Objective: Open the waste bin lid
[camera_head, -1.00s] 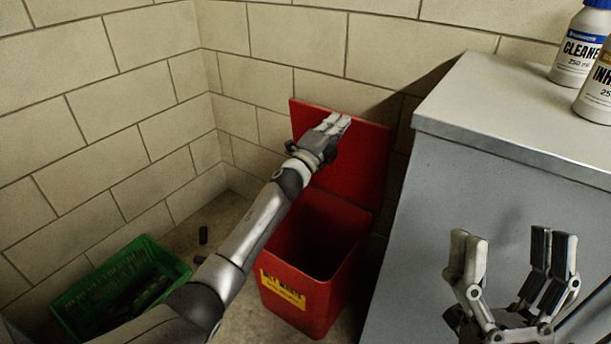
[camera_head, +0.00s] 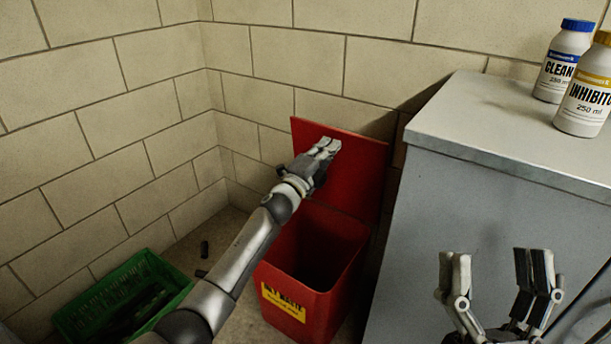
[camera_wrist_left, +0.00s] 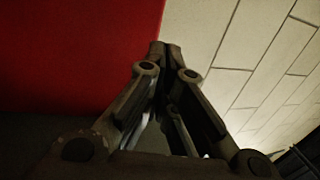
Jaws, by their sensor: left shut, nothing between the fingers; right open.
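The red waste bin (camera_head: 335,262) stands on the floor between the wall and the grey cabinet. A yellow label is on its front. Its red lid (camera_head: 358,172) stands up steeply at the back, against or close to the wall, and the bin's dark inside shows. My left gripper (camera_head: 328,148) is shut and empty in front of the lid's upper part. I cannot tell whether it touches the lid. In the left wrist view the shut fingertips (camera_wrist_left: 165,48) lie by the edge of the red lid (camera_wrist_left: 75,50). My right gripper (camera_head: 495,258) is open and empty in front of the cabinet.
The grey cabinet (camera_head: 450,200) fills the right side. A blue-capped cleaner bottle (camera_head: 560,70) and a yellow-capped inhibitor bottle (camera_head: 585,105) stand on its top. Brick walls close off the back.

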